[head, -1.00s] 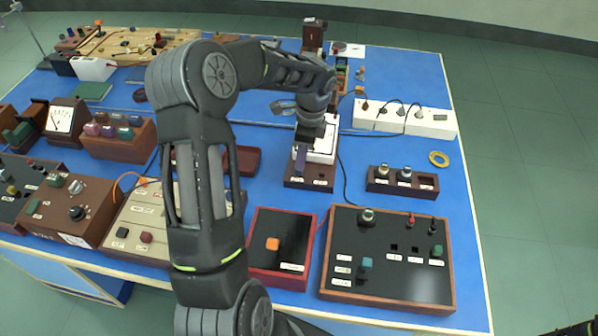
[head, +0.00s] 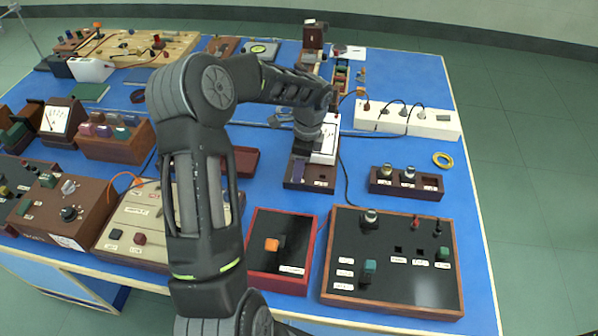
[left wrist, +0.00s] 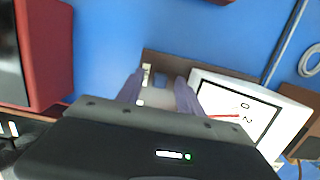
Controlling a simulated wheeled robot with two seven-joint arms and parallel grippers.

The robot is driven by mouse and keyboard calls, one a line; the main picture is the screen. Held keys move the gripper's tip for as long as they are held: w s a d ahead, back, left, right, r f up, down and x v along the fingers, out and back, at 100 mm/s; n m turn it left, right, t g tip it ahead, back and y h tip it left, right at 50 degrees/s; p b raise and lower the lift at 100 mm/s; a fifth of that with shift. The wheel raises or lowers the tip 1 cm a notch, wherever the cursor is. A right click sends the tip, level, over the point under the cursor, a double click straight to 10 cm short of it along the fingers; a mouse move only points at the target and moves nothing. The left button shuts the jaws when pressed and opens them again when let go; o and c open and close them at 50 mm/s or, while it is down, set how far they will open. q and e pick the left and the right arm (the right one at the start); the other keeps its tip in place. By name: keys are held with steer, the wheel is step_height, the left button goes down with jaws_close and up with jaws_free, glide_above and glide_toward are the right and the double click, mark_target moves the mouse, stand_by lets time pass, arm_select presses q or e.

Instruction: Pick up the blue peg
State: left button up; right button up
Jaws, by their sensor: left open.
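My left gripper (head: 298,172) is over a brown wooden base (head: 322,184) near the middle of the table. In the left wrist view its two pale purple fingers (left wrist: 160,95) are apart, one on each side of a small blue patch (left wrist: 161,79) on that base (left wrist: 151,60). The patch may be the blue peg, seen from above; I cannot tell for sure. Nothing is seen gripped. In the head view the arm and fingers hide this spot. My right gripper is not in view.
A white meter (left wrist: 238,112) stands close beside the fingers. A red-framed black panel (head: 264,252) and a larger wood-framed panel (head: 405,275) lie nearer. A block of coloured pegs (head: 112,147) stands left. Blue table is clear around the yellow ring (head: 443,160).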

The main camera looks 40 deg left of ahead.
arm_select(q)
steer(key=shift+c, duration=0.3)
jaws_close()
stand_by(0.3)
